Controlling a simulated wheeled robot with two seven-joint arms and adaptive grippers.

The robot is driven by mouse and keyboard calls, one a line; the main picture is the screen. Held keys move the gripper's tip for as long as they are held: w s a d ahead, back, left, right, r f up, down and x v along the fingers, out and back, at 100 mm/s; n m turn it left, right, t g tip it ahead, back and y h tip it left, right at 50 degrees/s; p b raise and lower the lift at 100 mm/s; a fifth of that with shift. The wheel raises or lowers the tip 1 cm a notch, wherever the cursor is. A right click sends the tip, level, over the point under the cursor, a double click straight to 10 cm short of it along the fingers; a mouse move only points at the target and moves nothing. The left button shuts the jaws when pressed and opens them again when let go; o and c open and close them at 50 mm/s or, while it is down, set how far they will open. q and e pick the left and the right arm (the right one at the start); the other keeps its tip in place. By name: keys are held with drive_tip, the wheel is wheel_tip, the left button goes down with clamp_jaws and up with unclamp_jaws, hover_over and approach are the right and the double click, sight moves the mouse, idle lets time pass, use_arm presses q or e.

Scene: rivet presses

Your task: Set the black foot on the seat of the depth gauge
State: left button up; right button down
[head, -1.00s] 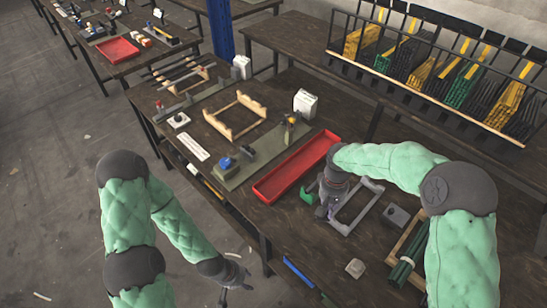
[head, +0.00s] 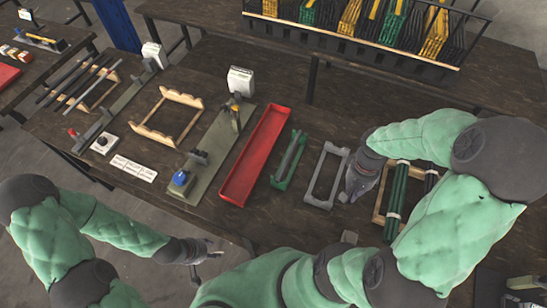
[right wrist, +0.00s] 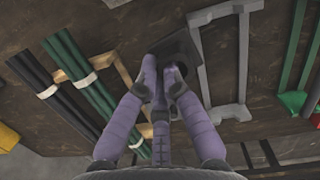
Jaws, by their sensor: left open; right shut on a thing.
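The black foot (right wrist: 185,48) is a dark square block under my right fingertips in the right wrist view. My right gripper (right wrist: 162,80) is shut on it, on a part the fingers hide. In the head view my right gripper (head: 350,192) is at the right edge of the grey frame, and it hides the foot. I cannot tell for sure which fixture is the depth gauge; a long olive base (head: 222,150) with a blue-knobbed part and an upright stands left of the red tray. My left gripper (head: 207,262) is open and empty, off the table's front edge.
A red tray (head: 256,152), a green frame (head: 289,160) and a grey frame (head: 325,176) lie side by side. A wooden rack with green rods (head: 397,195) is right of my right gripper. A wooden rack (head: 170,115) stands left.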

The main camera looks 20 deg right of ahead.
drive_tip(key=s+m, duration=0.2)
drive_tip(key=s, duration=0.7)
drive_tip(key=shift+m, duration=0.3)
drive_tip(key=w+d+f+b, duration=0.1)
drive_tip(key=w+f, duration=0.1)
drive_tip(key=w, duration=0.1)
drive_tip(key=w+d+f+b, duration=0.1)
drive_tip(key=w+f+b, duration=0.1)
drive_tip(key=w+f, duration=0.1)
drive_tip(key=w+d+f+b, duration=0.1)
drive_tip(key=w+d+f, duration=0.1)
drive_tip(key=w, duration=0.3)
drive_tip(key=shift+w+f, duration=0.1)
drive_tip(key=shift+f, duration=0.5)
drive_tip(key=shift+w+d+f+b, duration=0.15)
drive_tip(key=shift+w+f+b, duration=0.15)
drive_tip(key=shift+f+b, duration=0.15)
drive_tip(key=shift+w+d+f+b, duration=0.1)
drive_tip(key=shift+f+b, duration=0.55)
drive_tip(key=shift+f, duration=0.85)
drive_tip(key=shift+f, duration=0.15)
drive_tip(key=c, duration=1.8)
unclamp_jaws()
drive_tip(key=o, duration=0.4)
